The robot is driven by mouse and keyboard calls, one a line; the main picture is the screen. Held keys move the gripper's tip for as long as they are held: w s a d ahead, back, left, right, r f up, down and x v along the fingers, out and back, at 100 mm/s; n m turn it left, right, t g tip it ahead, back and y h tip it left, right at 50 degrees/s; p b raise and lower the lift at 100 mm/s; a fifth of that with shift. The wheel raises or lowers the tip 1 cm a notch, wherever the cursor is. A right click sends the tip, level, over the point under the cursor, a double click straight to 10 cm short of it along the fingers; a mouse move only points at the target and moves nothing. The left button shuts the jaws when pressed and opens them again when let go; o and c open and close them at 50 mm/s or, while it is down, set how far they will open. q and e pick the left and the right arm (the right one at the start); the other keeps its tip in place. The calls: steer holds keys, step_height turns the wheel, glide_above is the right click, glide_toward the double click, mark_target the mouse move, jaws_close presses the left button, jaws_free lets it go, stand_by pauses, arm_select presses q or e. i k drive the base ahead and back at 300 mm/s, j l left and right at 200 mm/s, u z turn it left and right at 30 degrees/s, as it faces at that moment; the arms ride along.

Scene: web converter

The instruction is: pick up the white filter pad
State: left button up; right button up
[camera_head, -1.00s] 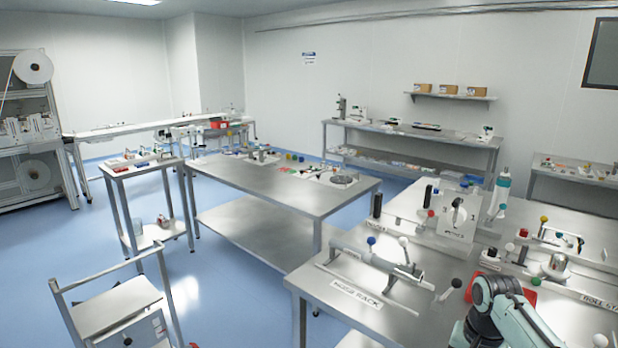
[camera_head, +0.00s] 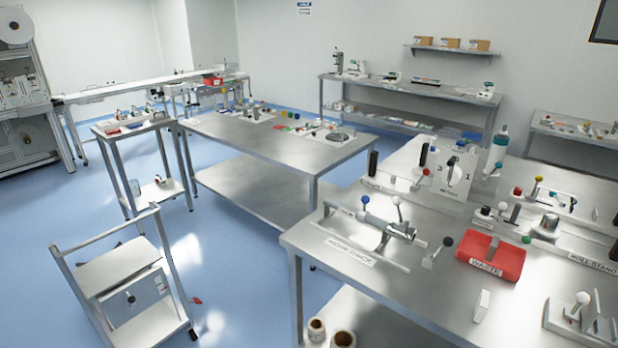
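A small, thin white piece (camera_head: 482,306) stands on the steel table at the lower right, in front of the red waste bin (camera_head: 490,256). It may be the white filter pad, but it is too small to tell for certain. No other white pad can be made out clearly. Neither of my grippers is in view.
The near steel table (camera_head: 400,298) holds a hose rack (camera_head: 378,222), a knob panel (camera_head: 456,172), a roll stand (camera_head: 547,228) and a white-knobbed fixture (camera_head: 580,312). Its front left surface is bare. A cart (camera_head: 122,264) stands at the lower left. Blue floor (camera_head: 232,248) lies between.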

mark_target(482, 305)
steer(key=z, duration=1.4)
